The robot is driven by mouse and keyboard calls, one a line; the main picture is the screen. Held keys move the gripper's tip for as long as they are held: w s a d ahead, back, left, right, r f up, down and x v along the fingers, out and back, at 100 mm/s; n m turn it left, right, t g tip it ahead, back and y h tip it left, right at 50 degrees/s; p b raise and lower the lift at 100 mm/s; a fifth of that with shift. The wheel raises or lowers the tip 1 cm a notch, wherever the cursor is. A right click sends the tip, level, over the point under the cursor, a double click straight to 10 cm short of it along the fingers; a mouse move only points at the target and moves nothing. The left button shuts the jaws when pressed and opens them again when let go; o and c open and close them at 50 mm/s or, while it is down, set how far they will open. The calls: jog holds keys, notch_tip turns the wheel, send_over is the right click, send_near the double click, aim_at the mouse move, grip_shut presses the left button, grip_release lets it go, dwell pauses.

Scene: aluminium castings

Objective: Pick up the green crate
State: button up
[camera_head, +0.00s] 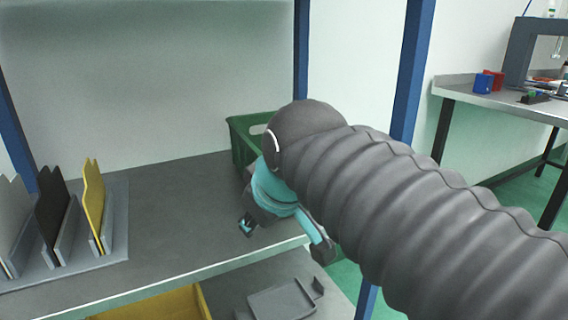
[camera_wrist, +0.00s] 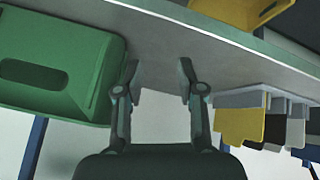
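The green crate (camera_head: 240,143) stands on the grey shelf at the back right, partly hidden behind my arm in the head view. It has a handle slot in its wall. In the wrist view the green crate (camera_wrist: 88,70) fills the left side, with its dark slot facing the camera. My gripper (camera_head: 284,238) is open and empty near the shelf's front edge, in front of the crate. In the wrist view my gripper (camera_wrist: 158,76) has its fingers apart, beside the crate; nothing shows between them but shelf. Whether the left finger touches the crate is unclear.
A rack (camera_head: 116,235) with grey, black and yellow plates stands on the left of the shelf (camera_head: 190,205). A yellow bin (camera_head: 165,305) and a grey tray (camera_head: 283,302) sit below. Blue posts (camera_head: 408,75) flank the shelf. A side bench (camera_head: 500,100) stands at right. The shelf's middle is clear.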

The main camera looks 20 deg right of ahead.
jog(key=w+r+n+t, duration=0.1)
jog(key=w+r+n, duration=0.25)
jog(key=r, duration=0.45)
jog(key=m+g+p, duration=0.3)
jog(key=m+g, duration=0.5)
jog(key=g, duration=0.1)
send_over(247, 159)
jog(key=w, duration=0.1)
jog(key=shift+w+d+f+b, duration=0.15)
jog(key=shift+f+b, duration=0.25)
jog(key=shift+f, duration=1.6)
jog(key=shift+w+d+f+b, duration=0.1)
jog(key=shift+f+b, duration=0.3)
jog(key=shift+f, duration=1.55)
grip_shut()
